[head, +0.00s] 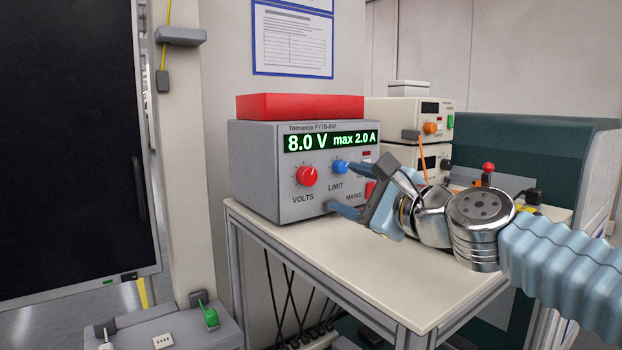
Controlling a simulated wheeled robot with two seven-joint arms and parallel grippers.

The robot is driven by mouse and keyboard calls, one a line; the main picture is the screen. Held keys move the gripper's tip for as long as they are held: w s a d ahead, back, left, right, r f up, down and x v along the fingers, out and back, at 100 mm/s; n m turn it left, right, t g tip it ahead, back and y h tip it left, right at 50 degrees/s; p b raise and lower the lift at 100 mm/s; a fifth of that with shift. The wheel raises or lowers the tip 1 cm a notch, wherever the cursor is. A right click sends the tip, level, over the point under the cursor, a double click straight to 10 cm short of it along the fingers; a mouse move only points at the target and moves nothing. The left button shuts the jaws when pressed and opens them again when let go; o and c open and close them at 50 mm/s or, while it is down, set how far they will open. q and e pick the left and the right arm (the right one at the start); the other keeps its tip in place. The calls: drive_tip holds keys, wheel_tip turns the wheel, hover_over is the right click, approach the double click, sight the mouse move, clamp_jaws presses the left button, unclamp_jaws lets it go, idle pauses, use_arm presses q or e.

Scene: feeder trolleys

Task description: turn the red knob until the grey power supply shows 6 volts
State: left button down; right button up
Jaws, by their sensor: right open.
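The grey power supply (258,172) stands on a bench in the middle of the head view. Its green display (331,140) reads 8.0 V and max 2.0 A. The red knob (307,176), labelled VOLTS, is on the left of its front panel. A blue knob (340,167), labelled LIMIT, is to its right. My right gripper (337,187) is open and empty, just right of the red knob and apart from it. Its upper finger is close to the blue knob; whether they touch I cannot tell. The gripper hides part of the panel's right side. My left gripper is out of view.
A red box (300,107) lies on top of the supply. A red switch (370,189) marked MAINS is partly behind my gripper. Two stacked cream instruments (400,107) stand behind to the right. The bench top (330,248) is bare in front. A dark panel (70,140) stands at left.

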sight(309, 178)
drive_tip(key=x, duration=1)
drive_tip(key=shift+w+a, duration=0.1)
drive_tip(key=shift+w, duration=0.1)
drive_tip(key=c, duration=1.1)
drive_tip(key=shift+o, duration=0.2)
drive_tip(key=shift+f+n, duration=0.1)
drive_tip(key=shift+n, duration=0.3)
drive_tip(key=n, duration=0.2)
drive_tip(key=shift+n, duration=0.3)
drive_tip(key=shift+f+n+b, duration=0.1)
drive_tip(key=shift+n+b, duration=0.25)
drive_tip(key=shift+n, duration=1.45)
